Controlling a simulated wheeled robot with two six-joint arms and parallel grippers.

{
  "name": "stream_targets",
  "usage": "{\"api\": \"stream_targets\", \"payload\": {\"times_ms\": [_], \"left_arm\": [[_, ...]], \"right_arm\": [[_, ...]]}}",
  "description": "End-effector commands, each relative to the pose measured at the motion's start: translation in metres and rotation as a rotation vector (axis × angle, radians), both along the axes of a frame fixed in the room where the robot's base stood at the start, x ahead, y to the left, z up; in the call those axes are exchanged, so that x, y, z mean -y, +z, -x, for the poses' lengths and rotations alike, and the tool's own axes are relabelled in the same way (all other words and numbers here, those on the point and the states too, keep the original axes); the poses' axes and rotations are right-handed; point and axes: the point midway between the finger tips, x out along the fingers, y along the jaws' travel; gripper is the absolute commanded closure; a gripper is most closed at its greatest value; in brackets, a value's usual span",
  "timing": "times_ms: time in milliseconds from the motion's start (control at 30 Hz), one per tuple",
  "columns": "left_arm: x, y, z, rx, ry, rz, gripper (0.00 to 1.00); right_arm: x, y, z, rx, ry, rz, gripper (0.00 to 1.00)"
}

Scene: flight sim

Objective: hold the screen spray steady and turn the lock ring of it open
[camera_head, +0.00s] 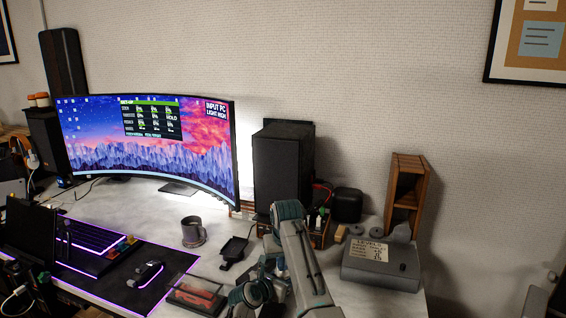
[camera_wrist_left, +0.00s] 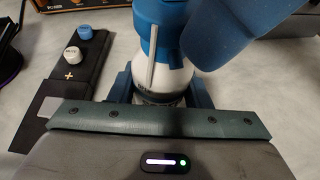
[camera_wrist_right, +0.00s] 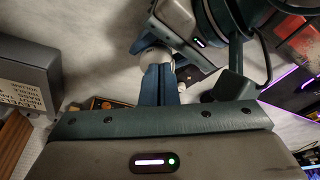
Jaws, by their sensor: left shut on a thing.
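The screen spray (camera_wrist_left: 165,70) is a white bottle with a blue collar (camera_wrist_left: 152,25), in the left wrist view. A thin grey bar lies along its front. My left gripper (camera_wrist_left: 163,88) is shut on the white body, one blue finger on each side. A large rounded blue part covers the upper right there; I cannot tell whose it is. In the right wrist view my right gripper (camera_wrist_right: 161,72) has its fingers together beside a small pale rounded part, probably of the spray. I cannot tell whether they touch it. The lock ring is not clearly distinguishable. My arms mostly hide the spray in the head view.
A grey box (camera_head: 380,262) with a paper label stands right of my arms. A mug (camera_head: 193,232), a dark mouse (camera_head: 146,274) and a lit keyboard (camera_head: 85,245) are to the left. A curved monitor (camera_head: 150,145) and a black speaker (camera_head: 282,165) stand behind.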

Motion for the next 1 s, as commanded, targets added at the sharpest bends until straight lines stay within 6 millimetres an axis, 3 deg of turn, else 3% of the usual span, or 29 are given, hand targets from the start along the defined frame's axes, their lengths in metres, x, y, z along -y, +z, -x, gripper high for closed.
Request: {"api": "stream_targets", "payload": {"times_ms": [500,1000], "left_arm": [[0.000,0.000,0.000,-0.001,-0.001,0.000,0.83],[0.000,0.000,0.000,-0.001,0.000,-0.001,0.83]], "right_arm": [[-0.003,0.002,0.008,0.002,-0.001,-0.001,1.00],[-0.003,0.056,0.007,0.002,0.000,0.000,1.00]]}}
